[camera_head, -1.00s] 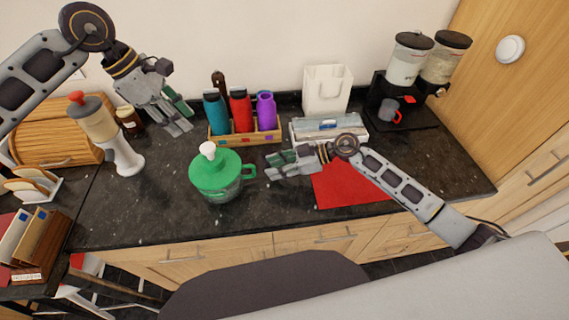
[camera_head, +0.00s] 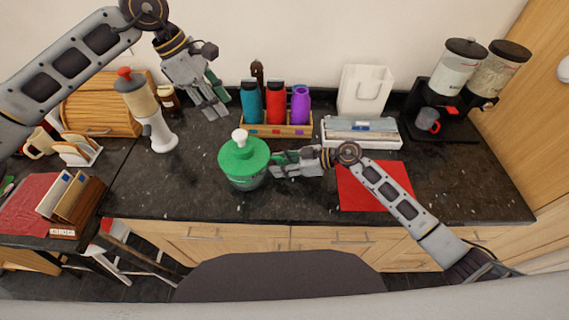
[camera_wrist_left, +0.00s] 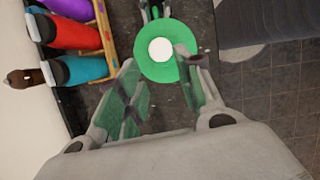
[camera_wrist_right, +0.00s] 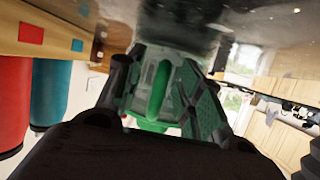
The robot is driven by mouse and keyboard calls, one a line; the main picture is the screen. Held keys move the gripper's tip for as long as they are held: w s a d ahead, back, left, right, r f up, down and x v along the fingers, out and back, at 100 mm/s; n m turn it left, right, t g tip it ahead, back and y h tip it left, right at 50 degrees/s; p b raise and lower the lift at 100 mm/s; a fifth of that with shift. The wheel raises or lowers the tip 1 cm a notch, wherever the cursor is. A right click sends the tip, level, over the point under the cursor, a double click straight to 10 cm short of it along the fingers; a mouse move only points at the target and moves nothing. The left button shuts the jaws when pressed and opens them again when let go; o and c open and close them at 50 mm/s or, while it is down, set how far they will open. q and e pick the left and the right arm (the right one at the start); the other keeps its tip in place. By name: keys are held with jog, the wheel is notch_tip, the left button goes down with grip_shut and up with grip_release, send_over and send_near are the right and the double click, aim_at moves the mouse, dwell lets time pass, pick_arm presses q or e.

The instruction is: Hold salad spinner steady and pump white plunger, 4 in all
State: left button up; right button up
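The salad spinner has a green lid (camera_head: 243,158) and a clear bowl, and stands upright on the dark counter. Its white plunger (camera_head: 239,137) sticks up from the lid; it also shows in the left wrist view (camera_wrist_left: 160,50). My left gripper (camera_head: 213,110) is open and empty, raised behind and left of the spinner in the head view. My right gripper (camera_head: 276,164) is at the spinner's right side. In the right wrist view the green handle (camera_wrist_right: 159,90) lies between its spread fingers; I see no clear grip on it.
A wooden rack (camera_head: 280,130) with several coloured bottles stands behind the spinner. A white dispenser with a red knob (camera_head: 160,132) stands to its left. A red mat (camera_head: 372,187) lies under my right arm. The counter in front is clear.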

grip_shut()
dwell(0.3)
pick_arm(q)
grip_shut()
dwell(1.4)
